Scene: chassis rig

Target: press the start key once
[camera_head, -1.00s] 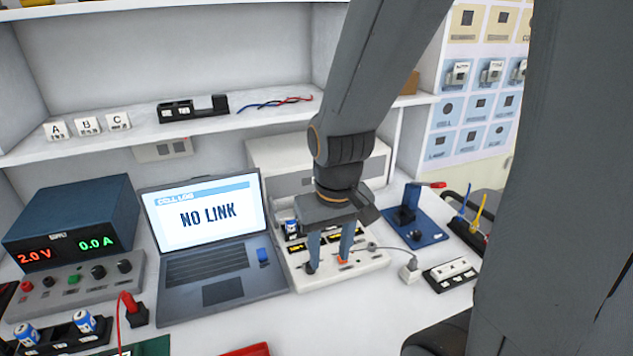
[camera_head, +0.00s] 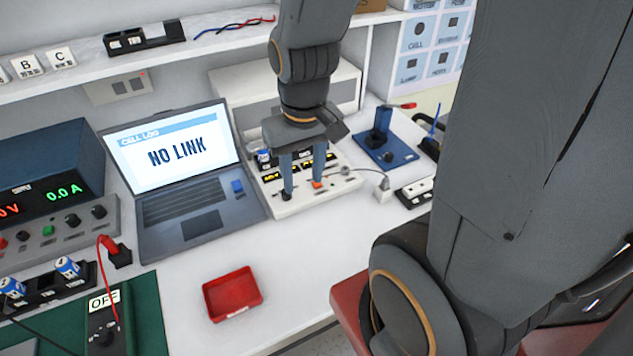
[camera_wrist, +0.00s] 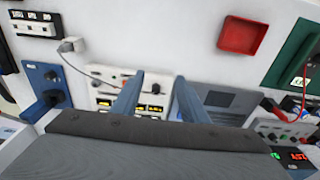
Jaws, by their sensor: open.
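A white instrument (camera_head: 335,187) with small yellow-lit displays stands right of the laptop. Its sloped front panel carries small controls, among them an orange-red key (camera_head: 318,184) and a black knob (camera_head: 286,197). No readable label tells me which control is the start key. My gripper (camera_head: 302,187) points down over this panel with its fingers apart and nothing between them. One fingertip is by the black knob and the other by the orange-red key; I cannot tell if either touches. In the wrist view my gripper (camera_wrist: 158,78) is also open, and its fingers cover part of the instrument (camera_wrist: 97,72).
The laptop (camera_head: 205,195) reading "NO LINK" is close on the left. A blue stand (camera_head: 387,155) and a white plug (camera_head: 382,192) with a grey cable are on the right. A red tray (camera_head: 232,293) sits in front, with bare white bench around it.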

